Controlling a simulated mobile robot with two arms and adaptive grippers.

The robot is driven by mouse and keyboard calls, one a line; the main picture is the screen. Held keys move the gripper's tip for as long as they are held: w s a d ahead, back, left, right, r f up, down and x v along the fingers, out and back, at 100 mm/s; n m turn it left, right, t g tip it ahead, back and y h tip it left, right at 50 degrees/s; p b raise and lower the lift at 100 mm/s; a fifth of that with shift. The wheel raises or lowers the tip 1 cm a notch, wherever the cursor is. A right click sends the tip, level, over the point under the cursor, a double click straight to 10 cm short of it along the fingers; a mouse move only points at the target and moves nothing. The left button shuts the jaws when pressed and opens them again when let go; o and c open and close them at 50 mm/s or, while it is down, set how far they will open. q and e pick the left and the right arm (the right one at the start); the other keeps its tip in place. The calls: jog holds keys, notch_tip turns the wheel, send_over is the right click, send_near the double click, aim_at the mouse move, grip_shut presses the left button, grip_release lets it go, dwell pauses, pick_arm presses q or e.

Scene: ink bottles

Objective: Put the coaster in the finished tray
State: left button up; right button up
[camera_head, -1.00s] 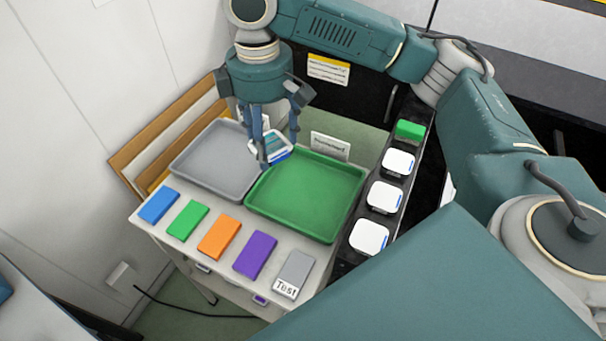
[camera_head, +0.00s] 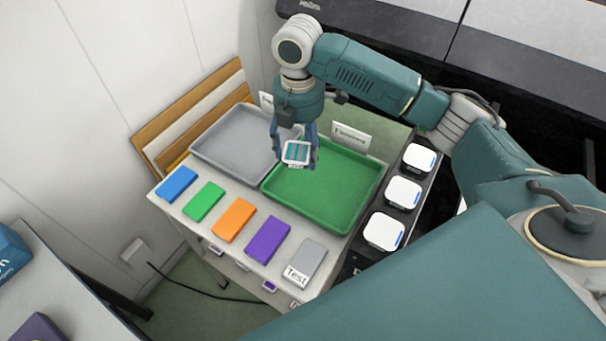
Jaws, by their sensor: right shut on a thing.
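The coaster (camera_head: 296,152), a small white-edged square with teal stripes, is held in my right gripper (camera_head: 296,158). The gripper points down, its fingers on either side of the coaster. The coaster appears above the back left part of the green tray (camera_head: 334,229), near the grey tray (camera_head: 205,152). Both trays look empty where visible. A sign (camera_head: 352,137) stands behind the green tray; its text is too small to read surely. The grey tray's sign (camera_head: 266,102) is partly hidden by my gripper. My left gripper is out of view.
Blue (camera_head: 177,184), green (camera_head: 204,201), orange (camera_head: 233,219), purple (camera_head: 268,239) and grey "Test" (camera_head: 305,263) blocks line the table's front. Several white-topped items (camera_head: 403,192) stand in a black rack at right. Wooden boards (camera_head: 185,120) lean at the back left.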

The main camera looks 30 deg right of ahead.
aim_at(300, 186)
notch_tip(300, 186, down, 12)
jog(key=shift+r+p, duration=0.1)
jog(key=shift+p, duration=0.45)
jog(key=o, duration=1.9)
jog(key=shift+o, duration=0.2)
notch_tip(300, 186, up, 12)
jog(key=shift+r+b, duration=0.1)
jog(key=shift+b, duration=0.85)
